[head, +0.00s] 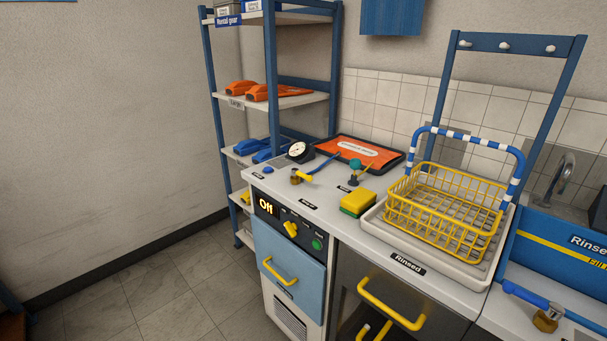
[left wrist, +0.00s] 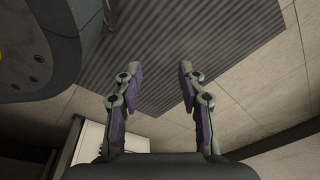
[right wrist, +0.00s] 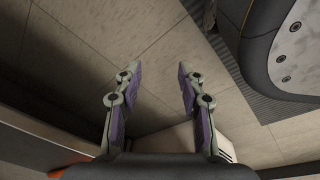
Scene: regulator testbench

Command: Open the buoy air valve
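A second brass valve with a blue handle (head: 540,305) is at the lower right. Label text near the first valve is too small to read, so I cannot tell which is the buoy air valve. My left gripper (left wrist: 158,70) is open and empty above the floor in the left wrist view. My right gripper (right wrist: 160,70) is open and empty above the floor in the right wrist view. Neither gripper shows in the head view.
The counter (head: 330,203) also bears an orange panel in a black tray (head: 359,152), a teal-knobbed fitting (head: 355,170), a yellow-green sponge (head: 357,203) and a yellow basket (head: 440,222). A control panel reading "Off" (head: 266,204) is on the front. Blue shelving (head: 271,75) stands left; floor (head: 150,290) is clear.

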